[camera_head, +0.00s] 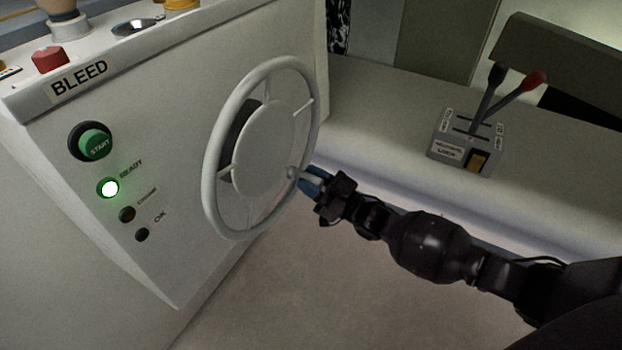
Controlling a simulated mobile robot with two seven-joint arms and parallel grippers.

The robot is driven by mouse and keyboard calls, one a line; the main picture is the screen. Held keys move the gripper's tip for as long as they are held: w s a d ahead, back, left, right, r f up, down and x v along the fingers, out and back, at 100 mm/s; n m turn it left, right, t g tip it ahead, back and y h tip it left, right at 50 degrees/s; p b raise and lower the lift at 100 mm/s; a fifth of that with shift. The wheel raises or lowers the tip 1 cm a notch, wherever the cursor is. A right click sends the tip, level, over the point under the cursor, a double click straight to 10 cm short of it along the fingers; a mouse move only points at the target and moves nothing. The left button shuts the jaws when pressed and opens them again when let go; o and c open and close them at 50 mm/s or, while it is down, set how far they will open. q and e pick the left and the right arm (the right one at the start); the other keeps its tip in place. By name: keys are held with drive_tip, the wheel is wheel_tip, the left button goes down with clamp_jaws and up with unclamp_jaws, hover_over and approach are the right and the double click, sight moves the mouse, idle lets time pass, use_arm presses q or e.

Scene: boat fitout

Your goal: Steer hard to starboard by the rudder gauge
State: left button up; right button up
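The pale grey steering wheel (212,180), with a broad round hub and thin spokes, stands on the sloping face of the white console. My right gripper (308,181) is at the wheel's lower right rim, with blue finger parts around a short pale knob or handle there. At this size I cannot tell whether the fingers are closed on it. My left gripper is not in view. No rudder gauge can be made out in this view.
The console (180,80) carries a green START button (95,145), a lit READY lamp (110,188), two dark lamps and a red BLEED button (50,59). A lever box (450,151) with black and red-tipped levers stands on the right ledge. The floor below is clear.

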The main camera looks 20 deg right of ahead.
clamp_jaws()
drive_tip(key=s+a+m+h, duration=0.1)
drive_tip(key=m, duration=0.1)
drive_tip(key=a+f+m+t, duration=0.1)
drive_tip(key=m, duration=0.1)
drive_tip(key=shift+s+f+h+p, duration=0.1)
drive_tip(key=shift+s+h+p, duration=0.25)
drive_tip(key=shift+h, duration=0.05)
drive_tip(key=shift+o, duration=2.3)
unclamp_jaws()
drive_tip(key=v, duration=1)
drive_tip(key=shift+s+f, duration=0.3)
drive_tip(key=shift+d, duration=0.15)
